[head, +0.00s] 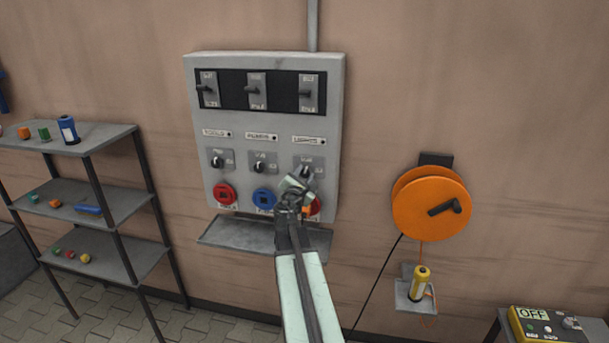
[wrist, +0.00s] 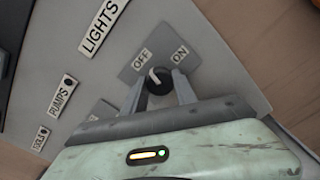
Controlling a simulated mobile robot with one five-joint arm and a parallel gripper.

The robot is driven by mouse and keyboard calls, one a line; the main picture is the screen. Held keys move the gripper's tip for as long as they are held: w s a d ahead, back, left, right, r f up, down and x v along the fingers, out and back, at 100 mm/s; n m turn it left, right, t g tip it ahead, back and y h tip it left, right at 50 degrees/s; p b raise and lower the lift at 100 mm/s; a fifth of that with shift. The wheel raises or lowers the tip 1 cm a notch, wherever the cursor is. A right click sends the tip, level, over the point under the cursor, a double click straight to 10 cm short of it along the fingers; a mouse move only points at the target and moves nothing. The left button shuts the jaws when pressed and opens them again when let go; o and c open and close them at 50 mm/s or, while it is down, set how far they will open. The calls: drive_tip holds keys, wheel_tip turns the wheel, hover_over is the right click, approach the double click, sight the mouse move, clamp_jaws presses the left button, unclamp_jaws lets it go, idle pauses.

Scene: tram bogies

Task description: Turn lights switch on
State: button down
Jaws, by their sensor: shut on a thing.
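The lights switch is a dark rotary knob (wrist: 159,81) on a grey plate marked OFF and ON, beside the LIGHTS label (wrist: 103,24). Its white mark appears to point toward OFF. My gripper (wrist: 160,88) has one finger on each side of the knob and is shut on it. In the head view my gripper (head: 303,180) reaches the right-hand knob of the grey control panel (head: 234,158), and the arm covers part of the panel's lower right.
Similar knobs for tools (head: 217,161) and pumps (head: 259,165) sit to the left. Red and blue round fittings (head: 263,199) are below, above a grey ledge (head: 232,234). An orange reel (head: 431,204) hangs at the right. Shelves (head: 93,138) stand at the left.

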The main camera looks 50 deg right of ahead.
drive_tip(key=m, duration=0.4)
drive_tip(key=shift+a+m, duration=0.15)
drive_tip(key=shift+m, duration=0.15)
drive_tip(key=m, duration=0.3)
drive_tip(key=shift+m, duration=0.3)
drive_tip(key=m, duration=0.3)
drive_tip(key=shift+m, duration=2.1)
drive_tip(key=c, duration=1)
unclamp_jaws()
